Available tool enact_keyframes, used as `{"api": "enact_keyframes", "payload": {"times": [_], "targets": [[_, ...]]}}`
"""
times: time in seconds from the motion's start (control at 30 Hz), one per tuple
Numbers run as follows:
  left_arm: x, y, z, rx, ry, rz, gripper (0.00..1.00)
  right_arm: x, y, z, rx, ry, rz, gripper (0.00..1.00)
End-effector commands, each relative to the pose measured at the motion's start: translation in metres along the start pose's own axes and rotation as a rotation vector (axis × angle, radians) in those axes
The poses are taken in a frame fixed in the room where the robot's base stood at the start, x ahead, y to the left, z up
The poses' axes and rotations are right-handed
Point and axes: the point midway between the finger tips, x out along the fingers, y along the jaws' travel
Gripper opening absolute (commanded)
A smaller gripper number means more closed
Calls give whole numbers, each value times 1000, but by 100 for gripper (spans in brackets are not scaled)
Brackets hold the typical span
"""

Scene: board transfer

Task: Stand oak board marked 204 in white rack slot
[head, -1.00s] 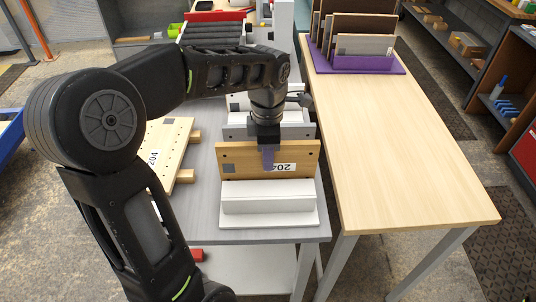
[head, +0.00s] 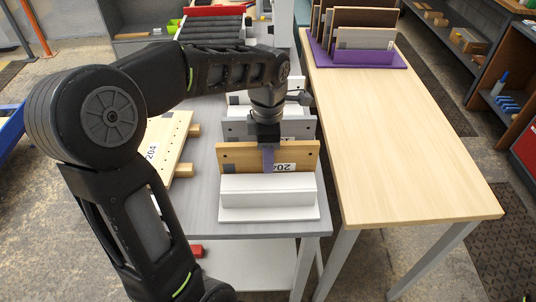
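The oak board marked 204 (head: 236,157) stands upright, its label upside down. My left gripper (head: 267,158) is over its top edge from above, one purple finger against its front face, and appears shut on it. The other finger is hidden behind the board. The white rack (head: 268,206) is on the grey table, just in front of the board. The rack hides the board's lower edge, so I cannot tell whether it is seated in the slot. My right gripper is not in view.
Another light wood board labelled 204 (head: 166,142) lies on wooden supports at the left. A grey board (head: 233,128) stands behind the held one. A wooden table (head: 400,140) at the right is mostly clear, with a purple rack (head: 372,62) of boards at its back.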

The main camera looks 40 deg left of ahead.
Motion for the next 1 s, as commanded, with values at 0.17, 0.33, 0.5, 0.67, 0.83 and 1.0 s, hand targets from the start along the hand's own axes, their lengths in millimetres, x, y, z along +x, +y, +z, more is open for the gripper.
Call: {"api": "enact_keyframes", "payload": {"times": [0.17, 0.33, 0.5, 0.67, 0.83, 1.0], "targets": [[0, 0, 0, 0, 0, -1, 40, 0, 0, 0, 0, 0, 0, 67], [-1, 0, 0, 0, 1, -1, 40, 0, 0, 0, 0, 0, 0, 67], [-17, 1, 0, 0, -1, 3, 40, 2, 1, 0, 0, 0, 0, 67], [-43, 1, 0, -1, -2, 3, 40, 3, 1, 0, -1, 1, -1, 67], [-68, 1, 1, 0, -2, 2, 40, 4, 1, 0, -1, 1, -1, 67], [-78, 0, 0, 0, 0, 0, 40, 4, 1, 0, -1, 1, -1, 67]]}}
